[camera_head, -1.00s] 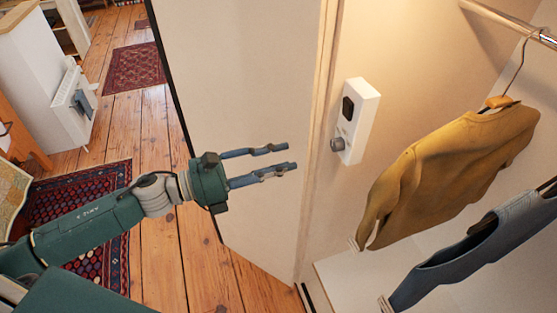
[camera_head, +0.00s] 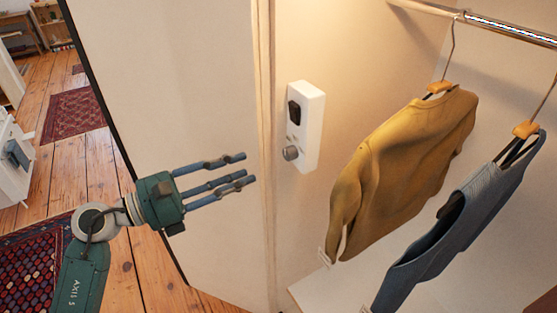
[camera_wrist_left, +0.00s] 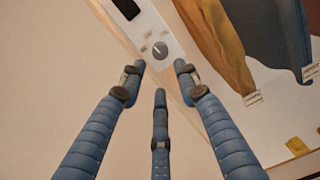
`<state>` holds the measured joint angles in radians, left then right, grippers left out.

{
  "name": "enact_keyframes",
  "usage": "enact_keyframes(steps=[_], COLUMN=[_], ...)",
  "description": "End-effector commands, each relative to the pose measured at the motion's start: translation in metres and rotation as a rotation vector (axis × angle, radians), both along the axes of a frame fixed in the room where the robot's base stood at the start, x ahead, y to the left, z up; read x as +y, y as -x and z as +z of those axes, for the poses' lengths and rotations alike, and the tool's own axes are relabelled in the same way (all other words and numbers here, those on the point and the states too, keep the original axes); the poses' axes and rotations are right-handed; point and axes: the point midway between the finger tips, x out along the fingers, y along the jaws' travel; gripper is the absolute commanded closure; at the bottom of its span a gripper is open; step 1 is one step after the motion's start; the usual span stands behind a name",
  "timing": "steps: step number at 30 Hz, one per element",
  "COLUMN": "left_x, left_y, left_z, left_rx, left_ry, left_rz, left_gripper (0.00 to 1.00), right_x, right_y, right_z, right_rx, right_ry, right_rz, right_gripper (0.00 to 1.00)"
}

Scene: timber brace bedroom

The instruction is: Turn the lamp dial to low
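The lamp dial (camera_head: 291,153) is a round grey knob low on a white control box (camera_head: 313,122) fixed to the wall inside the wardrobe. A dark switch sits above it. In the left wrist view the dial (camera_wrist_left: 160,48) shows a pointer line and lies beyond the fingertips, between the two outer fingers. My left gripper (camera_head: 240,172) has three blue fingers, spread open and empty. In the head view it is left of the dial, in front of the pale panel, with a gap to the box. My right gripper is not in view.
A mustard sweater (camera_head: 405,170) and a blue denim garment (camera_head: 450,225) hang from a rail (camera_head: 480,25) right of the box. A pale upright edge (camera_head: 264,150) stands between my left gripper and the box. A pale shelf (camera_head: 325,290) lies below the clothes.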

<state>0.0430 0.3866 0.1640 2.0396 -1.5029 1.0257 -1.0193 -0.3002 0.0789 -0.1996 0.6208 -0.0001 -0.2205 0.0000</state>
Motion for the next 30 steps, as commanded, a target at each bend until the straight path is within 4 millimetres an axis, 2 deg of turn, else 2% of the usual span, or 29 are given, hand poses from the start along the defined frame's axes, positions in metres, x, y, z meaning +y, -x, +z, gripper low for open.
enact_keyframes(steps=[1, 6, 15, 20, 28, 29, 30], left_x=[-0.006, -0.033, -0.073, -0.082, -0.083, -0.083, -0.083], left_y=[-0.004, -0.022, -0.05, -0.056, -0.056, -0.056, -0.056], left_z=[0.005, 0.007, 0.003, 0.002, 0.001, 0.001, 0.001], left_rx=[0.0, -0.002, -0.002, -0.001, -0.002, -0.002, -0.002], left_ry=[0.004, 0.006, 0.002, 0.0, 0.0, 0.0, 0.0], left_rz=[-0.001, -0.003, -0.002, -0.002, -0.002, -0.002, -0.002], left_gripper=[0.68, 0.68, 0.68, 0.68, 0.68, 0.7, 0.78], right_x=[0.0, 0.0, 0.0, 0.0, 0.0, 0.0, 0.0], right_y=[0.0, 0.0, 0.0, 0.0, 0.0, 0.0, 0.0], right_z=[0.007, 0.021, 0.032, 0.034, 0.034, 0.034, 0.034], right_rx=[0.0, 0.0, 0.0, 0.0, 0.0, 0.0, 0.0], right_ry=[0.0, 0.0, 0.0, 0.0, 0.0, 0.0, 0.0], right_rz=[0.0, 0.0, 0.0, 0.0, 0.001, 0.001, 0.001], right_gripper=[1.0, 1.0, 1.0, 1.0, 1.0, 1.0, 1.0])
